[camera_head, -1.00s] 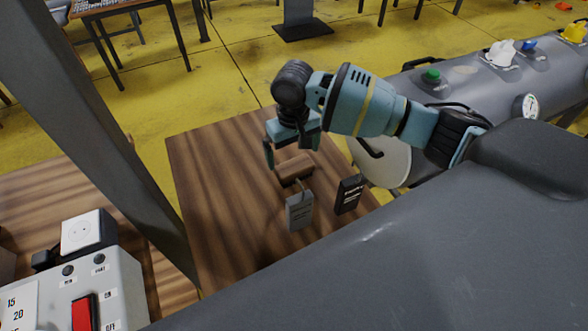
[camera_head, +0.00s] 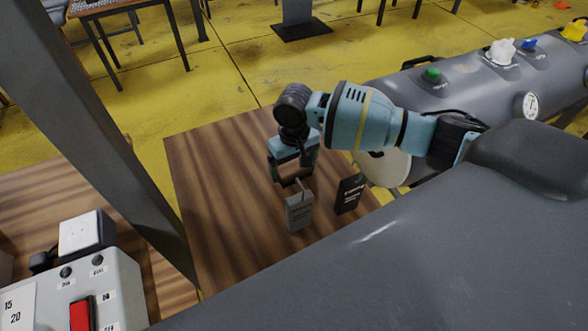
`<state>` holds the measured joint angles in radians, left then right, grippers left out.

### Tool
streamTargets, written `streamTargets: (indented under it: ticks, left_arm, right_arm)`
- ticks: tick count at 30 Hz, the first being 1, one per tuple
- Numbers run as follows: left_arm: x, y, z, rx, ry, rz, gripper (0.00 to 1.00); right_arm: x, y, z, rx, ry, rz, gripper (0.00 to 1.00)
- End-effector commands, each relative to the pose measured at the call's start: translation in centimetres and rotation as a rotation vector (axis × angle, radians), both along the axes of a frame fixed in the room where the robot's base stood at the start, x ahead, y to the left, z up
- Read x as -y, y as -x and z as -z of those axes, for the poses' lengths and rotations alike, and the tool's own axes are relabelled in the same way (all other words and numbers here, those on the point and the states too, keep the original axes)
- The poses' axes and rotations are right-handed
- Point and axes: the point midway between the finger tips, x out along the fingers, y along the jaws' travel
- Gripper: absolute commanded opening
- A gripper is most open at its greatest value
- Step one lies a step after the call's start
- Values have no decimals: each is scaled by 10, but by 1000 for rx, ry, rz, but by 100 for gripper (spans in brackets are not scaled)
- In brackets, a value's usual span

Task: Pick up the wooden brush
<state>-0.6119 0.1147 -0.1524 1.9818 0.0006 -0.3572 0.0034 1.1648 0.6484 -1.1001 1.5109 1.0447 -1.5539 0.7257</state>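The wooden brush (camera_head: 292,173) is on the brown wooden table, mostly covered by my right gripper; only a small part of its wood and dark underside shows. My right gripper (camera_head: 292,168) points down over the brush, with one finger at its left side and the other toward its far right side. Whether the fingers press on the brush or stand apart from it cannot be seen. My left gripper is not in view.
A grey post rises at left beside a control box (camera_head: 100,285).

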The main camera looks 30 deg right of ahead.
Motion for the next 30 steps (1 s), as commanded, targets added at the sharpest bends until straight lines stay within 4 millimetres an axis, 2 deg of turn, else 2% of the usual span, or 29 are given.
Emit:
streamTargets:
  ticks: [3, 13, 17, 21, 30]
  left_arm:
    - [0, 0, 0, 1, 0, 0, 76]
    - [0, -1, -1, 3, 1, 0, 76]
    - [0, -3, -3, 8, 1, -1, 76]
    - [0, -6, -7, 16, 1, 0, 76]
    - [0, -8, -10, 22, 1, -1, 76]
  right_arm:
    - [0, 0, 0, 1, 0, 0, 66]
    - [0, 0, -5, 2, -1, 0, 66]
    - [0, -1, -17, 3, -1, 0, 66]
    - [0, -1, -38, 5, -2, 0, 66]
    - [63, 34, -42, -2, 3, 3, 66]
